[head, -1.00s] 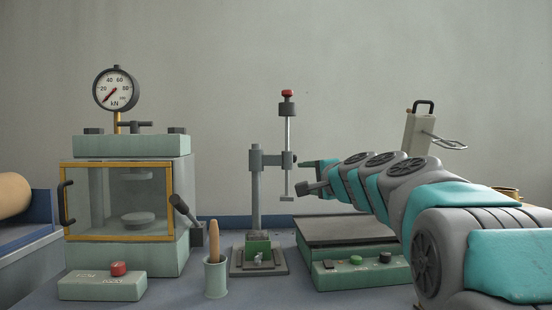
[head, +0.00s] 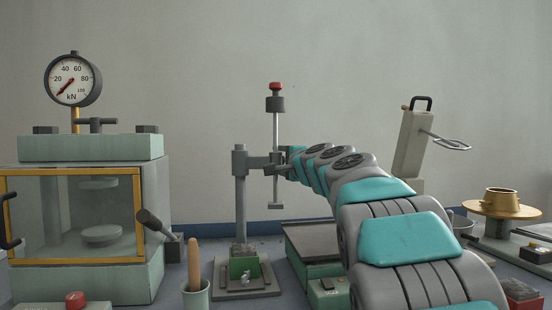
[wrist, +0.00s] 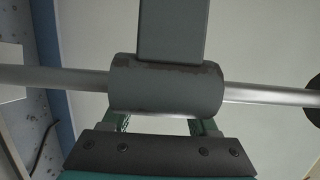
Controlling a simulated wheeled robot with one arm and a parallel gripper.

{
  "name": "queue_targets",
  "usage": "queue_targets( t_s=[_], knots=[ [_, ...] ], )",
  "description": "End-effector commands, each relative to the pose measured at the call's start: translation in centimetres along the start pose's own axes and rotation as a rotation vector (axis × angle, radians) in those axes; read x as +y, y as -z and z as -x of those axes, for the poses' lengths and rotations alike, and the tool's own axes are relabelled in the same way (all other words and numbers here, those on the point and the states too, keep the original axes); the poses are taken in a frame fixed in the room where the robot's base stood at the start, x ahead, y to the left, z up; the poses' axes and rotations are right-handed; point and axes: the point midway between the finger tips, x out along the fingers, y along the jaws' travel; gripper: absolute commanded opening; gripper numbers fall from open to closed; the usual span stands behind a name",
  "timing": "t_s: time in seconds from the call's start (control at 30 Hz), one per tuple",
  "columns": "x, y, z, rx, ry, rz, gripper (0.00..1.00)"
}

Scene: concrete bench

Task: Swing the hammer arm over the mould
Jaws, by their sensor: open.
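The hammer arm (head: 256,162) reaches right from the top of a grey post (head: 240,200). At its end a sleeve carries an upright rod (head: 276,135) with a dark weight and red knob on top and a flat foot below. The green mould (head: 243,266) sits on a dark base plate near the post's foot. In the picture the rod's foot is to the right of the mould. My gripper (head: 287,164) is open at the sleeve's right side. In the wrist view its fingertips (wrist: 161,123) lie partly hidden behind the sleeve (wrist: 167,88); contact cannot be told.
A press (head: 92,210) with a yellow-framed window stands left. A cup (head: 196,292) with a wooden handle stands in front. A flat-topped green unit (head: 310,240) sits partly behind my arm. A turntable (head: 484,208) with a brass ring is at right.

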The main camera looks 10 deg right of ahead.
Motion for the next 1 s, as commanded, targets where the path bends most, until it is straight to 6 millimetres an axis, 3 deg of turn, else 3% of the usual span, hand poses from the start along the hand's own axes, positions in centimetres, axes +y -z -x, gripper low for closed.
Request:
queue_targets(
  t_s=[0.2,0.47,1.0],
  knots=[
    [0.2,0.1,-2.0,0.001,-0.004,-0.001,0.60],
    [0.2,0.1,-2.1,0.000,-0.002,-0.001,0.60],
    [0.1,0.1,-2.0,0.000,-0.002,-0.001,0.00]
  ],
)
